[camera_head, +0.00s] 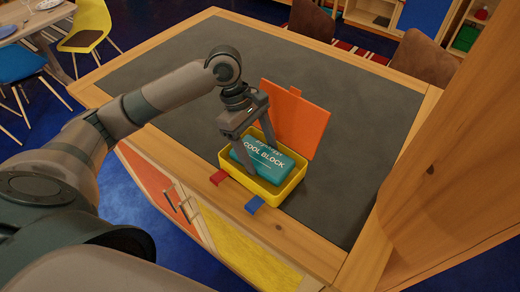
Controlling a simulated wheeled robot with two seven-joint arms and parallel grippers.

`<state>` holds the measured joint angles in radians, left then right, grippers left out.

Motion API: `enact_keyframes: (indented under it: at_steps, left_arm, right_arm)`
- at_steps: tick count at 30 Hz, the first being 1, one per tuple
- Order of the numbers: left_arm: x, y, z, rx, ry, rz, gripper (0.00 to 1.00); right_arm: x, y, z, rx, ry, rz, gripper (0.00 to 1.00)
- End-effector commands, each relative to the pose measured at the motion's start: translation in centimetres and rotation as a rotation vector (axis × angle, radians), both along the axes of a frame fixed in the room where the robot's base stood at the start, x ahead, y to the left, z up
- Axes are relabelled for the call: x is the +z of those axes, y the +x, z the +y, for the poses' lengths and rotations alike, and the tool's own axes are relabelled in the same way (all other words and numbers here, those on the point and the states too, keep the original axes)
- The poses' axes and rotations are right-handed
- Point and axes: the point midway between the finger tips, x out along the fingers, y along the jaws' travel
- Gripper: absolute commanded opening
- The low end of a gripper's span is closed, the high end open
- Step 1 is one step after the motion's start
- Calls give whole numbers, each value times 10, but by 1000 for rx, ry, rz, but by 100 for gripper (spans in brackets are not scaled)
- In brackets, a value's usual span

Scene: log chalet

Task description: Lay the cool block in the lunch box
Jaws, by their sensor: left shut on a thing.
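The cool block (266,158) is a teal slab with white lettering. It shows inside the outline of the yellow lunch box (283,194), near its rim; I cannot tell whether it touches the floor of the box. The lunch box stands on the counter's front part, with its orange lid (297,120) open and upright at the back. My left gripper (254,168) points down over the box and is shut on the cool block. My right gripper is not in view.
The dark counter top (350,115) with a wooden edge is clear around the box. A large wooden post (455,150) rises close on the right. Chairs (88,25) stand beyond the counter.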

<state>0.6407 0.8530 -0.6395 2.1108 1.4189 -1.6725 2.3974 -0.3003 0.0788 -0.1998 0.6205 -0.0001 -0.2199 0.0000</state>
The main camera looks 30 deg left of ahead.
Motion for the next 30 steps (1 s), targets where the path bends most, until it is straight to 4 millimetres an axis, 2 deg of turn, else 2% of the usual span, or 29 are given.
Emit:
enact_keyframes:
  at_steps: [22, 23, 30]
  left_arm:
    - [-11, 0, 0, -1, -2, -1, 31]
    - [-12, 0, 0, -1, -1, 0, 73]
    - [-12, 0, 0, 0, -1, 0, 74]
  right_arm:
    - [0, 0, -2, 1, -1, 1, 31]
    - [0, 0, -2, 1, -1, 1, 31]
    - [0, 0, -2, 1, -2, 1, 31]
